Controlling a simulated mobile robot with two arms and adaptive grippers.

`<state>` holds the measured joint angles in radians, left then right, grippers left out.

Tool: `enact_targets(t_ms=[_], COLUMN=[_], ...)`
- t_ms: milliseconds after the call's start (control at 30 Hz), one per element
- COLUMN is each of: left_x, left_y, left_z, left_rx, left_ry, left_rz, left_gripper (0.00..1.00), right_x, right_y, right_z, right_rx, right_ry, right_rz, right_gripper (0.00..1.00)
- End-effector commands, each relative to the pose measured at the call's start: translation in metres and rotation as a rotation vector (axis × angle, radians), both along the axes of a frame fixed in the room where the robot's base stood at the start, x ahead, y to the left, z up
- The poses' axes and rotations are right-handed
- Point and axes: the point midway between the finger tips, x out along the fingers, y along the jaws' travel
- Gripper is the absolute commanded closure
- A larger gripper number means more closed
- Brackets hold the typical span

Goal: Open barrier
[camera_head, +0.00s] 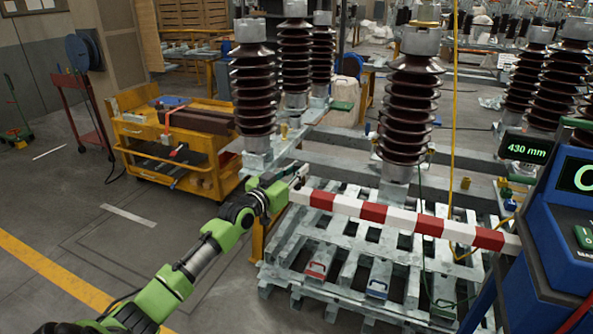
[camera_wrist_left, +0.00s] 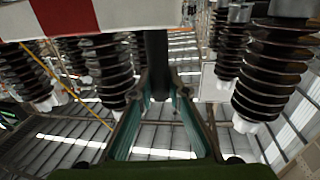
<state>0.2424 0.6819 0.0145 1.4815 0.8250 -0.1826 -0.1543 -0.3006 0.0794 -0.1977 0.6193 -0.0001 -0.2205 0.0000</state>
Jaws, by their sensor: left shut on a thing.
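The barrier (camera_head: 372,212) is a red and white striped bar. It runs nearly level across the front of the insulator frames, from my left gripper to the blue machine at the right. Its striped end also shows at the top left of the left wrist view (camera_wrist_left: 120,14). My left gripper (camera_head: 297,177) is at the bar's left end. In the left wrist view its two fingers (camera_wrist_left: 160,97) are closed around a dark upright piece at the barrier's end, which looks like a handle. The exact contact is small and partly hidden. My right gripper is out of view.
Tall brown insulators (camera_head: 408,105) stand on grey metal frames behind the barrier. A metal pallet (camera_head: 340,255) lies beneath it. A blue machine (camera_head: 555,230) with a green display stands at right. A yellow cart (camera_head: 170,150) stands at left. The floor at the front left is clear.

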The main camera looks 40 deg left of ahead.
Motion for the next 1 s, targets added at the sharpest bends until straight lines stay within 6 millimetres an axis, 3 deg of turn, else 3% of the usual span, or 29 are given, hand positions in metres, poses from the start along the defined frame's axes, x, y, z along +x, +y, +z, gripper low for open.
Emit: enact_targets(t_ms=[133, 167, 200, 667, 1000], left_x=[0.000, 0.000, 0.000, -0.006, -0.059], left_y=[0.000, 0.000, 0.000, -0.001, -0.003], left_z=[0.000, 0.000, 0.000, -0.001, -0.002], left_rx=[0.002, 0.002, 0.002, 0.001, 0.002], left_ry=[0.001, 0.002, 0.002, 0.001, 0.005], left_rz=[0.000, 0.000, 0.000, -0.001, -0.002], left_gripper=[1.00, 0.77, 0.67, 0.67, 0.67], right_x=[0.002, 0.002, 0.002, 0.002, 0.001], right_y=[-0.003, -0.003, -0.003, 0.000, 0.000], right_z=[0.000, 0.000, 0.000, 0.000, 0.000], right_rx=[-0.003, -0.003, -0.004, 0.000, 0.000], right_ry=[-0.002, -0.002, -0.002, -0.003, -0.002], right_rz=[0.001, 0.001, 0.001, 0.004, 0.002], right_gripper=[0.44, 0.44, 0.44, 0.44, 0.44])
